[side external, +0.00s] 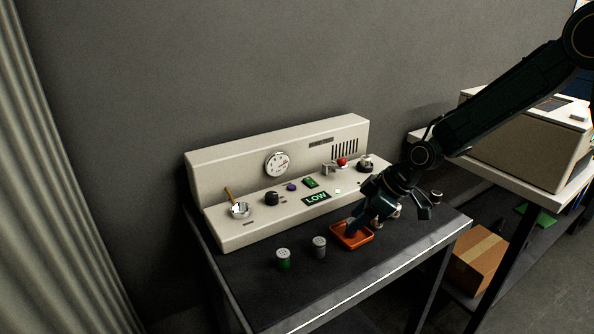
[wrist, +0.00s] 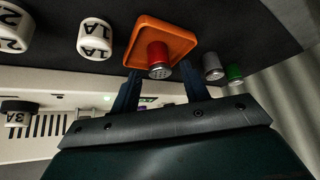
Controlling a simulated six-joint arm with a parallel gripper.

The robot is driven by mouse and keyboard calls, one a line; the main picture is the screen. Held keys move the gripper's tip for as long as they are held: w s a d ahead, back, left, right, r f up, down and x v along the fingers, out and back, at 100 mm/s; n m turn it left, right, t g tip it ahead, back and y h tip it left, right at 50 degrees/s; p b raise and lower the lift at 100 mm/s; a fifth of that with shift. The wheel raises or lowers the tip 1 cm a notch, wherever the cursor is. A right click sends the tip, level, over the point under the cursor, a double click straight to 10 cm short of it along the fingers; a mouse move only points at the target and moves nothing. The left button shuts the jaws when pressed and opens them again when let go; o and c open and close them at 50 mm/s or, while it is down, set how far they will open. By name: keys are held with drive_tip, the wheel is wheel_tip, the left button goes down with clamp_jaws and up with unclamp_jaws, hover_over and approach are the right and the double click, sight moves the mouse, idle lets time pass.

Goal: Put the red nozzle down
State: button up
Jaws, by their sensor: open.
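In the wrist view, the red nozzle (wrist: 157,56) stands in the orange tray (wrist: 182,33), its perforated end facing the camera. My gripper (wrist: 161,84) is open, with one finger on each side of the nozzle near its perforated end and gaps showing between. In the side external view, my gripper (side external: 356,224) is low over the orange tray (side external: 368,239) on the dark table. The red nozzle is hidden behind my gripper there.
A grey nozzle (side external: 319,247) and a green nozzle (side external: 283,259) stand left of the tray. The cream brewer panel (side external: 230,173) rises behind it. White cylinders marked 1A (wrist: 96,39) and 2A (wrist: 12,30) stand on the tray's other side. The table's front-left is clear.

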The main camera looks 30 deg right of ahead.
drive_tip(key=v, duration=1.1)
drive_tip(key=shift+r, duration=0.15)
drive_tip(key=shift+s, duration=0.1)
idle(0.3)
drive_tip(key=s+d+r+m+h, duration=0.1)
drive_tip(key=s+r+m, duration=0.3)
drive_tip(key=s, duration=0.8)
drive_tip(key=s+d+r+m+h, duration=0.1)
drive_tip(key=s+r+m+h, duration=0.2)
drive_tip(key=s, duration=0.9)
drive_tip(key=shift+s+r+m, duration=0.2)
drive_tip(key=shift+r+m, duration=0.2)
drive_tip(key=shift+r, duration=0.15)
